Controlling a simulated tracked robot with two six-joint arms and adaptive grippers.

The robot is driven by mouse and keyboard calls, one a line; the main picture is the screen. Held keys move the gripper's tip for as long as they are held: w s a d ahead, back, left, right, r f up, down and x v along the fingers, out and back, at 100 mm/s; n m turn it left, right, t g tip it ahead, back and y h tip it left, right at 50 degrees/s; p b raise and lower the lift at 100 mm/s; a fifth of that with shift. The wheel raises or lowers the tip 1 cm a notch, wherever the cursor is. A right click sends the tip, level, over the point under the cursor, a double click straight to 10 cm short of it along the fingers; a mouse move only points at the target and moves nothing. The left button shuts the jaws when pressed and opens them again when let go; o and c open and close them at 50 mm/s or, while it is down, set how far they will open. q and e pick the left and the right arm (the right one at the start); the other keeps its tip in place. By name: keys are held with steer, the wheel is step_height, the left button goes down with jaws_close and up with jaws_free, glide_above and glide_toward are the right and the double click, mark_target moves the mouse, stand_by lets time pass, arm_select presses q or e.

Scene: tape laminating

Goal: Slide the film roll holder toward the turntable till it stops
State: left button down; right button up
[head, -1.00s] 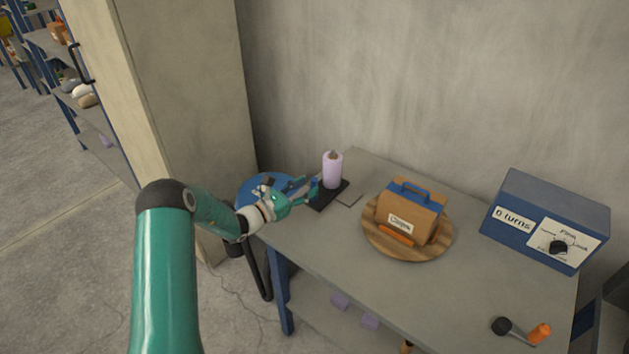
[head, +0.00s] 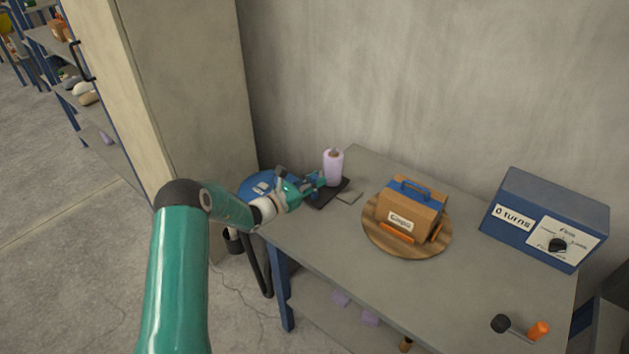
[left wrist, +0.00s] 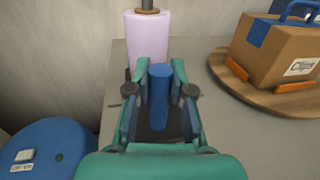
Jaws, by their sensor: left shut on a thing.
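The film roll holder carries an upright lilac film roll (head: 333,167) on a dark base (head: 325,198) at the far left end of the table. The roll also shows in the left wrist view (left wrist: 148,40). My left gripper (head: 318,183) is beside the roll, shut on the blue upright handle (left wrist: 160,92) of the holder, which stands between its fingers. The turntable (head: 385,242) is a round wooden disc right of the holder, with a cardboard box (head: 411,209) on it. A gap of bare table lies between holder and turntable. My right gripper is out of view.
A blue control box (head: 555,213) reading "0 turns" stands at the right. A blue round stool (head: 262,186) is beyond the left edge. A black-and-orange tool (head: 520,328) lies at the front right.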

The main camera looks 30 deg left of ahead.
arm_select(q)
steer(key=d, duration=0.3)
steer(key=d+b, duration=0.1)
steer(key=d, duration=0.5)
steer(key=shift+s, duration=0.35)
steer(key=c, duration=1)
jaws_free()
steer(key=shift+d, duration=0.1)
steer(key=shift+s+a, duration=0.3)
steer(key=shift+s, duration=0.15)
steer(key=v, duration=1.1)
steer(key=shift+d, duration=0.1)
